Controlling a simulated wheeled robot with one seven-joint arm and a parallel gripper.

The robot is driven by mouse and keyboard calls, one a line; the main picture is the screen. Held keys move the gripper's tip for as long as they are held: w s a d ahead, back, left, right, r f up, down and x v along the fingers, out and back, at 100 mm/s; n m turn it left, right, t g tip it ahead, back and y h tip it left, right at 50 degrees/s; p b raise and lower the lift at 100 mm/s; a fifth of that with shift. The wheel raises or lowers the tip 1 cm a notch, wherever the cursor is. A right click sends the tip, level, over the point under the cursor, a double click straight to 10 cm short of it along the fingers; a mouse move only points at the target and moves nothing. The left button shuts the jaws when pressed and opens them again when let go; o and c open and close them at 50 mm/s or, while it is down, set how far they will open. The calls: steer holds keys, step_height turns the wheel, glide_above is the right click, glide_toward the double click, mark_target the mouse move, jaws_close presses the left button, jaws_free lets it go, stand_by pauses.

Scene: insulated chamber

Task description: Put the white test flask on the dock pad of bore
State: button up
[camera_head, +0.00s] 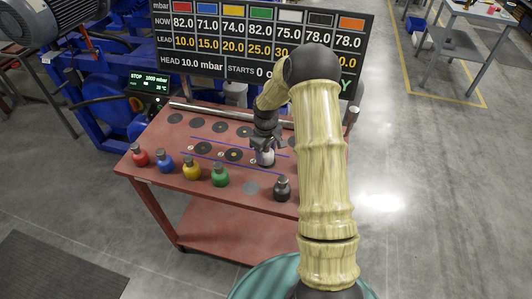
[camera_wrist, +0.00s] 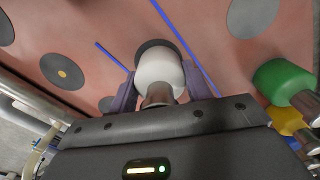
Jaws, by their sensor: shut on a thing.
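The white test flask (camera_head: 265,157) is upright over the right part of the red table, between the two blue lines. My gripper (camera_head: 265,143) is above it, pointing down. In the wrist view, the fingers of my gripper (camera_wrist: 160,95) are shut on the two sides of the white flask (camera_wrist: 159,68), with its grey neck toward the palm. A dark pad (camera_wrist: 150,44) shows partly from behind the flask. I cannot tell whether the flask touches the pad. Dark pads with pale centres, one left (camera_head: 202,147) and one nearer (camera_head: 233,155), lie in the same row. No bore label is readable.
Red (camera_head: 139,156), blue (camera_head: 165,164), yellow (camera_head: 191,170), green (camera_head: 220,175) and black (camera_head: 282,189) flasks line the front edge. A bare grey disc (camera_head: 251,188) lies between green and black. A rail (camera_head: 225,113) and number board (camera_head: 220,40) stand behind.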

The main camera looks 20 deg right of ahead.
steer(key=shift+f, duration=0.45)
steer(key=o, duration=1.1)
steer(key=shift+r, duration=0.15)
step_height(320, 180, up, 13)
steer(key=p, duration=1.2)
steer(key=shift+p, duration=0.4)
steer(key=shift+f, duration=0.35)
